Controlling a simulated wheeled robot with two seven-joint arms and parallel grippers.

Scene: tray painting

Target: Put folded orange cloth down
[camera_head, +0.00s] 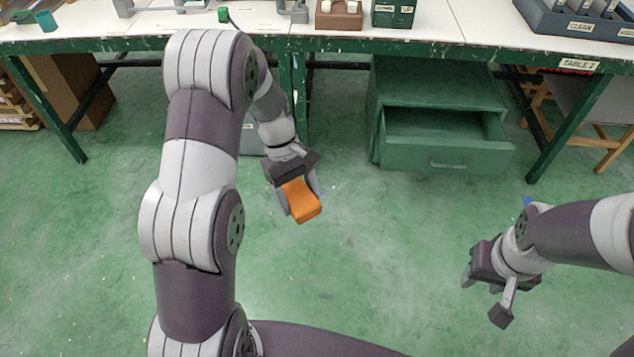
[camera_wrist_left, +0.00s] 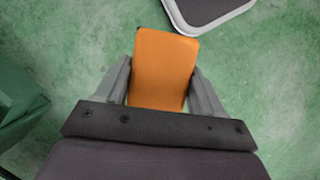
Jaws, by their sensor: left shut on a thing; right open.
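The folded orange cloth (camera_head: 302,202) is a small thick block between the fingers of my left gripper (camera_head: 299,196). That gripper is shut on it and holds it over the green floor, in front of the table. In the left wrist view the cloth (camera_wrist_left: 163,68) stands out past the fingertips, with a finger of the left gripper (camera_wrist_left: 160,90) on each side. My right gripper (camera_head: 482,287) is at the lower right, over the floor, with nothing seen in it; its fingers are partly hidden.
A long white-topped table (camera_head: 330,45) with a green frame runs across the back. Below it a green cabinet has an open, seemingly empty drawer (camera_head: 440,140). A blue-grey rack marked CLEAN (camera_head: 580,27) stands at the table's right. Open floor (camera_head: 400,230) lies between my arms.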

